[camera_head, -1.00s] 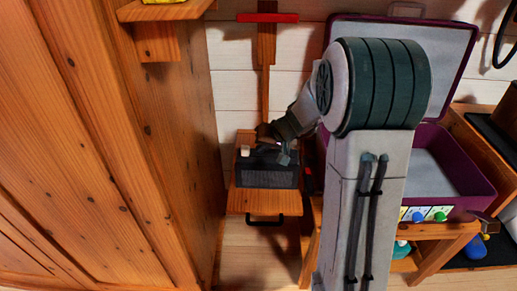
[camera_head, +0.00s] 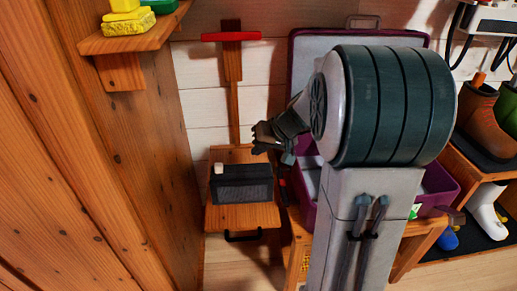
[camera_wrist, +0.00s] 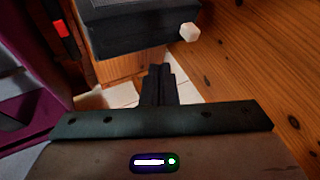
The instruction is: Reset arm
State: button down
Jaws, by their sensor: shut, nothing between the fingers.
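My gripper (camera_head: 262,137) is at the end of my arm, in the middle of the head view, above and behind a dark grey box. In the wrist view my gripper's dark fingers (camera_wrist: 159,86) are together with nothing between them. The dark grey box (camera_head: 243,184) sits on a small wooden stand (camera_head: 243,216). A small white knob-like piece (camera_head: 218,168) is at the box's upper left corner. The box also shows at the top of the wrist view (camera_wrist: 135,28), beyond the fingertips and apart from them. My arm hides part of the scene on the right.
An open purple case (camera_head: 440,187) stands on a wooden table to the right, partly behind my arm. A wooden wall panel (camera_head: 130,170) is on the left, with a shelf (camera_head: 150,28) holding yellow and green blocks. Boots (camera_head: 480,110) stand on a rack at far right.

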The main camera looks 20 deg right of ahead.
jog(key=s+a+r+g+h+p, duration=0.1)
jog(key=s+a+r+h+p, duration=0.1)
jog(key=s+r+p, duration=0.9)
jog(key=s+a+r+n+g+h+p, duration=0.1)
jog(key=s+a+r+p, duration=0.3)
jog(key=s+r+p, duration=0.8)
notch_tip(320, 180, up, 5)
jog(key=g+h+p, duration=0.1)
jog(key=p, duration=0.2)
jog(key=shift+s+f+h+p, duration=0.15)
jog(key=shift+h+p, duration=0.15)
